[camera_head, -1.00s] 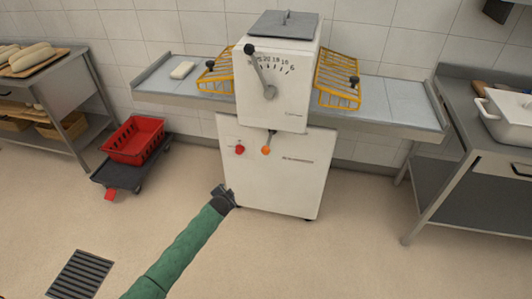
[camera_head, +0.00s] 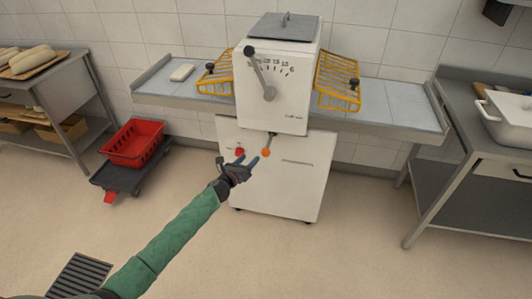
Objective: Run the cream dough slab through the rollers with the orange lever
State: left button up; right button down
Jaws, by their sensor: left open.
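The cream dough slab (camera_head: 182,72) lies flat on the left belt table of the white dough sheeter (camera_head: 270,80), left of the yellow guard. The orange lever (camera_head: 266,152) is an orange knob on a short stem below the sheeter's head, at the front of the white base. My left gripper (camera_head: 247,161) is open and empty. In the picture its fingertips are just left of the orange knob, and it partly covers the red button (camera_head: 239,152). I cannot tell how far it is from the knob in depth. My right gripper is not in view.
Yellow wire guards (camera_head: 338,80) stand on both sides of the head. A black-knobbed handle (camera_head: 258,68) is on the dial face. A red crate (camera_head: 136,142) on a dolly stands left. A steel counter (camera_head: 470,160) with a white pan is right. Floor before the sheeter is clear.

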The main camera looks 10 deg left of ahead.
aim_at(263, 154)
pick_arm(q)
jog(key=m, duration=0.2)
jog(key=d+m+h, duration=0.1)
jog(key=m, duration=0.2)
jog(key=s+d+m+h, duration=0.1)
jog(key=m, duration=0.1)
jog(key=shift+d+r+m+g, duration=0.25)
jog(key=shift+r+m+g, duration=0.05)
jog(key=shift+g, duration=0.1)
jog(key=shift+d+m+h, duration=0.15)
jog(key=shift+m+h, duration=0.25)
jog(key=shift+m, duration=0.7)
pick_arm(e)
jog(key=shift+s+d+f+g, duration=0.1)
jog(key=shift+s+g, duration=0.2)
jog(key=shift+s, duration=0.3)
pick_arm(q)
jog(key=p+x, duration=0.2)
jog(key=x, duration=0.4)
jog(key=shift+r, duration=0.2)
jog(key=shift+x, duration=0.8)
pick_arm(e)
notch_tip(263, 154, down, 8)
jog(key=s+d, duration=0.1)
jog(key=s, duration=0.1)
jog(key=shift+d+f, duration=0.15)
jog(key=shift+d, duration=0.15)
pick_arm(q)
jog(key=shift+f, duration=0.2)
